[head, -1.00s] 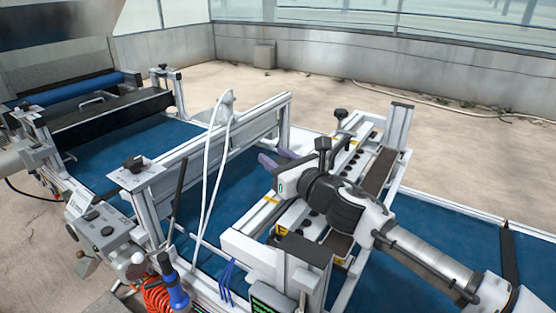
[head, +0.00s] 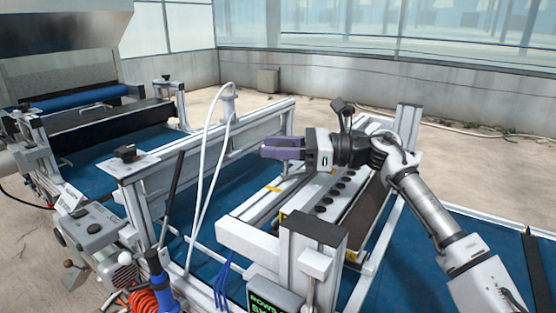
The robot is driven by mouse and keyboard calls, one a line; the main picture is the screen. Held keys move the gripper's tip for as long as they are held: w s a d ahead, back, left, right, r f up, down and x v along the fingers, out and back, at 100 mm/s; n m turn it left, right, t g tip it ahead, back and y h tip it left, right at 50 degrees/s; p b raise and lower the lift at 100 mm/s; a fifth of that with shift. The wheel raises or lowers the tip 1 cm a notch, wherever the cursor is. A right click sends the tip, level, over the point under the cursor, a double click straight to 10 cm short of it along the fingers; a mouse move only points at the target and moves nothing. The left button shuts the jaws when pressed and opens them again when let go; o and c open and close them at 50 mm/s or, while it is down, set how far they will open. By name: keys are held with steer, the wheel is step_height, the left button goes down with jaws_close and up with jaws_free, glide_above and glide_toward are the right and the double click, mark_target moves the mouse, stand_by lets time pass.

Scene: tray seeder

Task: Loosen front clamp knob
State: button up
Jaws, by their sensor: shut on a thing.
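A black clamp knob (head: 125,153) sits on a white plate at the near end of the left crossbar, in the head view. I cannot tell if it is the front clamp knob. My gripper (head: 268,147) is right of this knob and well apart from it, above the blue belt. Its purple fingers point left and are close together. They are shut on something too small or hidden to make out. No other knob is clear near the fingers. My wrist and arm hide part of the seeder frame behind them.
A seeder bar with a row of black holes (head: 335,190) lies below my wrist. A white cable (head: 206,165) hangs left of my fingers. A near post with a black top (head: 314,228) and a display box (head: 270,304) stand in front. Blue belt (head: 120,155) runs underneath.

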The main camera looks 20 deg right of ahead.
steer(key=shift+s+a+r+n+g+y, duration=0.15)
steer(key=shift+n+g+y, duration=0.2)
steer(key=shift+n+g, duration=0.85)
steer(key=shift+s+d+f+n+g+y, duration=0.1)
steer(key=shift+n+g+y, duration=0.45)
steer(key=shift+g, duration=1.15)
steer(key=shift+r+n+g, duration=0.1)
steer(key=shift+n+g, duration=0.2)
steer(key=shift+n, duration=0.05)
steer(key=o, duration=1)
steer(key=shift+a, duration=0.1)
steer(key=shift+b, duration=0.35)
